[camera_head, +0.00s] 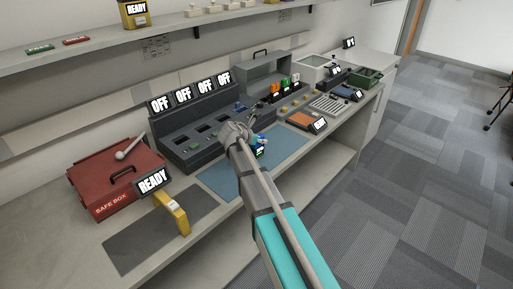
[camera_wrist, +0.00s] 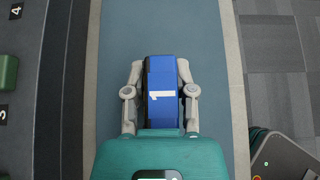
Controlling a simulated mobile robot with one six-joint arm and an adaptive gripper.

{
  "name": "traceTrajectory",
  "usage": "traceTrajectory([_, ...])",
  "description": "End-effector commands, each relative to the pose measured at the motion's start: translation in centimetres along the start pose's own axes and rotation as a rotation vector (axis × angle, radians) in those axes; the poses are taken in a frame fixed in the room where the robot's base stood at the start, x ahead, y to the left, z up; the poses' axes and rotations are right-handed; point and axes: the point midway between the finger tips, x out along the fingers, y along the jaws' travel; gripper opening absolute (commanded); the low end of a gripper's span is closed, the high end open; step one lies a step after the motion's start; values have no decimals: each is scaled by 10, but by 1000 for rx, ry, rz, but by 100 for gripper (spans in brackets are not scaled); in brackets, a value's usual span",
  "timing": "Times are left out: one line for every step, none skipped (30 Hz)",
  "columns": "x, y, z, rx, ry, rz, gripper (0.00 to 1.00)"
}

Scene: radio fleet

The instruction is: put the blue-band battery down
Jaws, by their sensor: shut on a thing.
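My gripper (camera_wrist: 158,68) is shut on the blue-band battery (camera_wrist: 162,95), a blue block with a white "1" on its top face. One finger lies along each side of it. In the wrist view it is over the blue mat (camera_wrist: 215,110); I cannot tell whether it touches the mat. In the head view the arm mostly hides my gripper, and only a bit of blue and green shows beside it, above the blue mat (camera_head: 222,184).
A dark charger (camera_head: 188,152) with several "OFF" signs stands behind the mat. A red safe box (camera_head: 95,185), a "READY" sign (camera_head: 152,181) and a yellow item (camera_head: 174,212) are to the left. An orange item (camera_head: 301,120) and trays are to the right.

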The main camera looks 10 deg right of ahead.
Motion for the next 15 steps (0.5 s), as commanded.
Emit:
traceTrajectory([0,0,0,0,0,-1,0])
traceTrajectory([0,0,0,0,0,-1,0])
traceTrajectory([0,0,0,0,0,-1,0])
traceTrajectory([0,0,0,0,0,-1,0])
traceTrajectory([0,0,0,0,0,-1,0])
traceTrajectory([0,0,0,0,0,-1,0])
traceTrajectory([0,0,0,0,0,-1,0])
traceTrajectory([0,0,0,0,0,-1,0])
traceTrajectory([0,0,0,0,0,-1,0])
traceTrajectory([0,0,1,0,0,-1,0])
traceTrajectory([0,0,1,0,0,-1,0])
traceTrajectory([-1,0,2,0,0,-1,0])
traceTrajectory([-1,0,2,0,0,-1,0])
traceTrajectory([-2,0,3,0,0,-1,0])
traceTrajectory([-2,0,4,0,0,-1,0])
